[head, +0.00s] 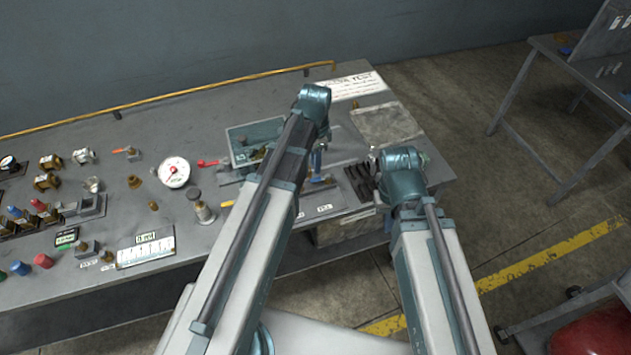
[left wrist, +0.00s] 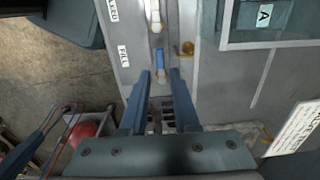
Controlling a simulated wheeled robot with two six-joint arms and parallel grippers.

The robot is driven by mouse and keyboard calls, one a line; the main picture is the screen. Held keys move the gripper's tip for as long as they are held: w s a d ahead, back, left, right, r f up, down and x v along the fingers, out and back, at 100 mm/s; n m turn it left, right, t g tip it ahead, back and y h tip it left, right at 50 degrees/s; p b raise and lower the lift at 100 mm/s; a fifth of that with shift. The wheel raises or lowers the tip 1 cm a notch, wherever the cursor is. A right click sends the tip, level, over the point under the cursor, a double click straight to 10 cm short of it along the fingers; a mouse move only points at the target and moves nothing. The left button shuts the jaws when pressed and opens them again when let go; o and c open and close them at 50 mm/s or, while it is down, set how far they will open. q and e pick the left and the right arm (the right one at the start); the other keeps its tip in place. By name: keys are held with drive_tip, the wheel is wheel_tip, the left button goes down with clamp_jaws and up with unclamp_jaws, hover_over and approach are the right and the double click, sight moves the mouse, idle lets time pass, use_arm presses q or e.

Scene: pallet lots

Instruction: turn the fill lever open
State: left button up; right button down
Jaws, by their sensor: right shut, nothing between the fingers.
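The fill lever (left wrist: 158,64), a short blue handle beside a white label reading FILL (left wrist: 123,55), shows in the left wrist view. It lies just beyond my left gripper (left wrist: 160,74), whose two fingers are apart with the lever's near end close to the gap between the tips. I cannot tell whether they touch it. In the head view my left gripper (head: 317,166) hangs over the right part of the bench, and the lever is hard to make out there. My right gripper (head: 376,160) is shut and empty near the bench's right end, largely hidden by its arm.
A grey bin (head: 240,137) stands left of my left wrist. A white-handled lever (left wrist: 153,14) and a brass fitting (left wrist: 185,48) are near the fill lever.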

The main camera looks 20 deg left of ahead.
sight(316, 179)
use_arm(q)
wheel_tip(316, 179, down, 6)
drive_tip(key=b, duration=0.5)
clamp_jaws()
